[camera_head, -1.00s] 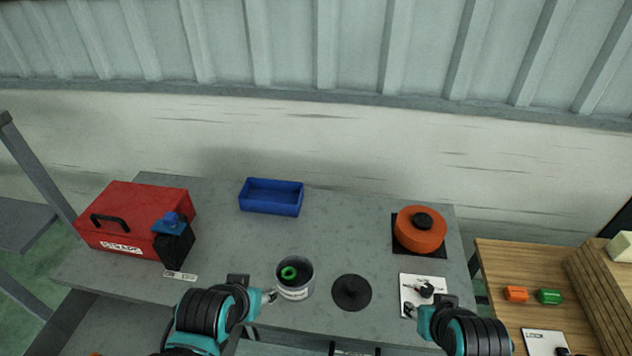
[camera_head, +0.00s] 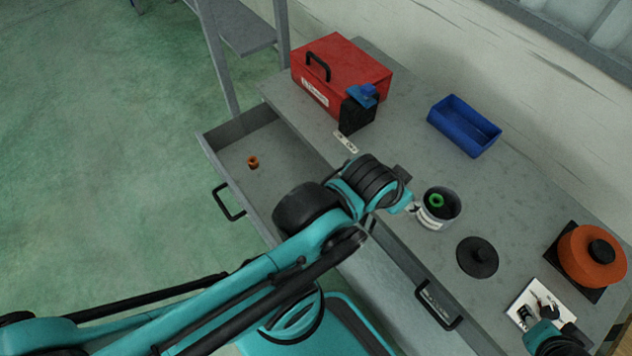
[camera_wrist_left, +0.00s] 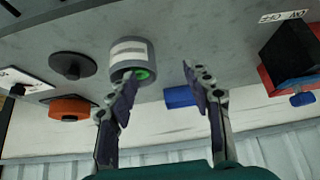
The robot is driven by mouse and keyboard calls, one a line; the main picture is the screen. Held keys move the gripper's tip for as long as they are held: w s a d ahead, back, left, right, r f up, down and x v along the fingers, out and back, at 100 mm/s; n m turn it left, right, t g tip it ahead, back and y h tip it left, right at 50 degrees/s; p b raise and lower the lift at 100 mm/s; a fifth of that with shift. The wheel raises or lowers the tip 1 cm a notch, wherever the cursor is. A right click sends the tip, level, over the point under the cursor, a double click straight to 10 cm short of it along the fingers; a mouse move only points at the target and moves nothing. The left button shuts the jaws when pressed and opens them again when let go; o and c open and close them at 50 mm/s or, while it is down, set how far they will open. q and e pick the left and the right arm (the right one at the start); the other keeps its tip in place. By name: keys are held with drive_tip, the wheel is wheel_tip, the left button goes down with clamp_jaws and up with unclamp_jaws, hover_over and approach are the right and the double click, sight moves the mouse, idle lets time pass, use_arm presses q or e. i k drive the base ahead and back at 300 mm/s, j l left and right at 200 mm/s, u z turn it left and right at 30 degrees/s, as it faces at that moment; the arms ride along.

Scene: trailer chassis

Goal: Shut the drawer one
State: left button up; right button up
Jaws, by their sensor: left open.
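A grey drawer (camera_head: 250,135) stands pulled out at the left end of the workbench in the head view. Its black handle (camera_head: 226,203) is on the front, and a small orange piece (camera_head: 253,162) lies inside. My left arm crosses in front of the drawer and hides its near right part.
A second drawer handle (camera_head: 437,304) is on the bench front and looks closed. Green floor (camera_head: 110,160) is clear at left.

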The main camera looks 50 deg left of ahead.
sight(286, 163)
drive_tip(key=u, duration=0.5)
drive_tip(key=k+u, duration=0.15)
drive_tip(key=u, duration=0.35)
drive_tip(key=l+u, duration=0.1)
drive_tip(key=u, duration=0.35)
drive_tip(key=k+u, duration=0.15)
drive_tip(key=u, duration=0.35)
drive_tip(key=j+u, duration=0.1)
drive_tip(key=u, duration=0.4)
drive_tip(key=k+j+u, duration=0.1)
drive_tip(key=k+u, duration=0.3)
drive_tip(key=k, duration=0.1)
